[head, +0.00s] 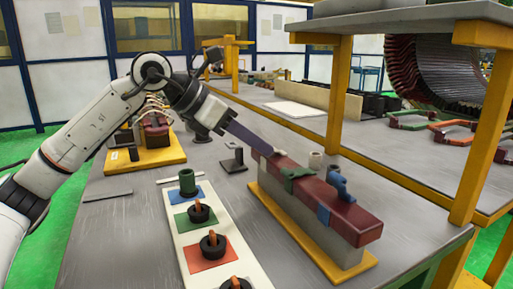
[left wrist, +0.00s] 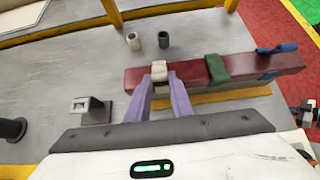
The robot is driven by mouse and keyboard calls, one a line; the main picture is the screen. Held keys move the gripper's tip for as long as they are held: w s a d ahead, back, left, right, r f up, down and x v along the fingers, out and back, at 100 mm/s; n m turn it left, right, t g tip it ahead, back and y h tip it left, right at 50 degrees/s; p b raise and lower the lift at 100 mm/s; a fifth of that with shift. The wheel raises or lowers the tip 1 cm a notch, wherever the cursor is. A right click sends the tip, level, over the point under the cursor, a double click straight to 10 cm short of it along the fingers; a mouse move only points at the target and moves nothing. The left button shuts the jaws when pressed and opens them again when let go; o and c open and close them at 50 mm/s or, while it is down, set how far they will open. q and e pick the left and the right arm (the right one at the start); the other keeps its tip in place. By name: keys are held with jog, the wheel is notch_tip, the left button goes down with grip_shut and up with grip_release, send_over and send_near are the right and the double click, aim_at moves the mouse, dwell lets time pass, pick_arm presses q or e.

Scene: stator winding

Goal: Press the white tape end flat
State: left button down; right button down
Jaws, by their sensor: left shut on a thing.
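A long dark red bar (head: 325,201) lies on a grey block with a yellow base. The white tape (left wrist: 158,72) is wrapped around the bar near its end in the left wrist view. In the head view only a small pale bit of it shows at my fingertips. My left gripper (head: 268,150) reaches down to that end of the bar. Its purple fingers (left wrist: 161,84) are shut on the white tape, one on each side of it. The tape end itself is hidden between the fingers.
A green band (head: 297,175) and a blue clamp (head: 338,188) sit farther along the bar. Pale and dark rolls (head: 316,160) stand behind it. A white board (head: 175,215) with coloured squares and spools lies left of the bar. A yellow shelf post (head: 335,95) rises behind.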

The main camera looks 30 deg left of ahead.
pick_arm(q)
jog(key=c, duration=1.6)
grip_release()
jog(key=shift+o, duration=0.2)
jog(key=shift+r, duration=0.1)
jog(key=p+v, duration=0.1)
jog(key=v, duration=0.9)
jog(key=shift+s, duration=0.1)
